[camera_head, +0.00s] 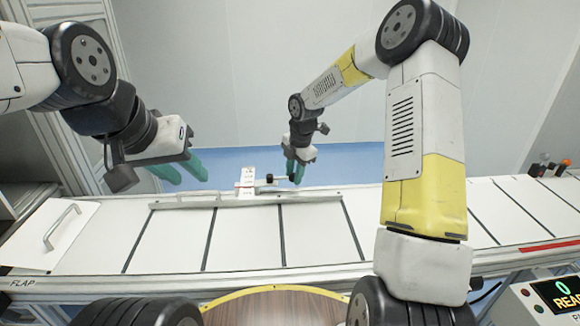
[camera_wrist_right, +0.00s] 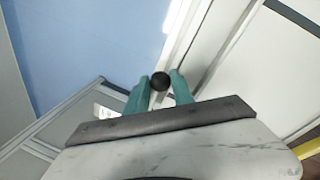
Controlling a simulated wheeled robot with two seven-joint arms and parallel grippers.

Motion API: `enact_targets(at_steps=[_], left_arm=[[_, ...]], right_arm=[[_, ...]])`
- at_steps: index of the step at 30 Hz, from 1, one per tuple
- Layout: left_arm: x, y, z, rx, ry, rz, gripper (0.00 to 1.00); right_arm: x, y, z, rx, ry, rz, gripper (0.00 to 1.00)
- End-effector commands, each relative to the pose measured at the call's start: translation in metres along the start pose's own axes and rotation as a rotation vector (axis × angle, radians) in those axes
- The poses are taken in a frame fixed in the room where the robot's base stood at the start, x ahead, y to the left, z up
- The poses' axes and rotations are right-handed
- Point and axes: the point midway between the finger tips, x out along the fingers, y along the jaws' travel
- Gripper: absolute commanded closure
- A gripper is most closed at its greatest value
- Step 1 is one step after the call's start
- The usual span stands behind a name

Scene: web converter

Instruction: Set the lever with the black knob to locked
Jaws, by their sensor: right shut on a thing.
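The round black knob (camera_wrist_right: 160,81) shows in the right wrist view between the two teal fingers of my right gripper (camera_wrist_right: 159,88), which is shut on it. In the head view my right gripper (camera_head: 297,168) is at the far edge of the conveyor, just right of a small white plate (camera_head: 246,180) with markings. A dark lever part (camera_head: 270,178) sticks out to the right of this plate, towards the fingers. The markings are too small to read. My left gripper (camera_head: 182,170) is at the left above the conveyor, its teal fingers apart and empty.
The white conveyor (camera_head: 320,232) with dark cross strips runs across the view, with a low rail along its far side. A flap with a handle (camera_head: 62,227) is at the left. A display panel (camera_head: 556,296) is at the lower right, and several small knobs stand at the far right.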

Motion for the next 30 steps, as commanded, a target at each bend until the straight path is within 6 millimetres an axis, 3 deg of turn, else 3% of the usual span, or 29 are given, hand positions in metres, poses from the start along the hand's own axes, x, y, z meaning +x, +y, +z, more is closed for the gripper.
enact_targets(at_steps=[10,11,14,23,30], left_arm=[[0.0,0.0,0.0,0.0,0.0,0.0,0.64],[0.0,0.0,0.0,0.0,0.0,0.0,0.64],[0.0,0.0,0.0,0.0,0.0,0.0,0.64],[0.0,0.0,0.0,0.0,0.0,0.0,0.64],[0.0,0.0,0.0,0.0,0.0,0.0,0.64]], right_arm=[[-0.001,0.002,0.002,-0.004,-0.003,0.007,1.0],[-0.001,0.002,0.002,-0.003,-0.003,0.007,0.68],[-0.001,0.002,0.001,-0.003,-0.003,0.006,0.5],[-0.001,0.001,0.001,-0.002,-0.001,0.003,0.5],[-0.032,0.002,0.002,-0.002,-0.004,0.007,0.5]])
